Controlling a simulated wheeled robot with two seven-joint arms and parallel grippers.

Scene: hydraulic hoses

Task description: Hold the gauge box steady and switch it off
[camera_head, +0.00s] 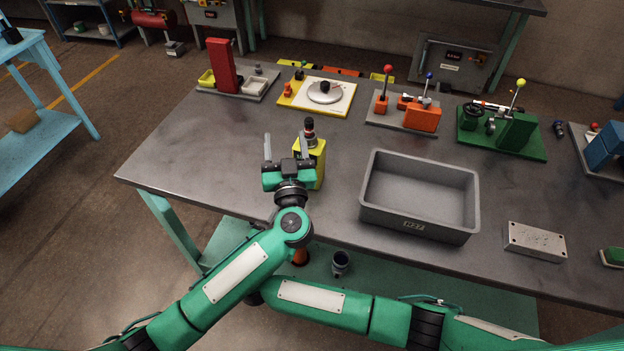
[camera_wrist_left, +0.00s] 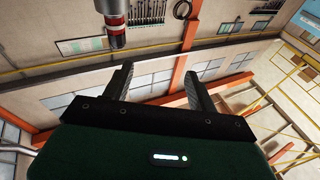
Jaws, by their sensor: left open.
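The gauge box (camera_head: 318,153) is a small yellow box standing on the grey workbench near its front left. A dark fitting with a red band (camera_head: 309,131) stands up on its top. What looks like the same fitting (camera_wrist_left: 114,25) shows at the top of the left wrist view. My left gripper (camera_head: 287,147) is open, with its fingers apart and nothing visible between them. It is just left of and in front of the box and hides part of it; I cannot tell if they touch. My right arm crosses low in the head view, its gripper hidden. The switch cannot be made out.
A grey bin marked K27 (camera_head: 412,226) stands right of the box, with a pale metal block (camera_head: 535,242) beyond it. Several coloured fixtures, including a red post (camera_head: 221,66) and a green stand (camera_head: 515,132), line the back. The bench left of the gripper is clear.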

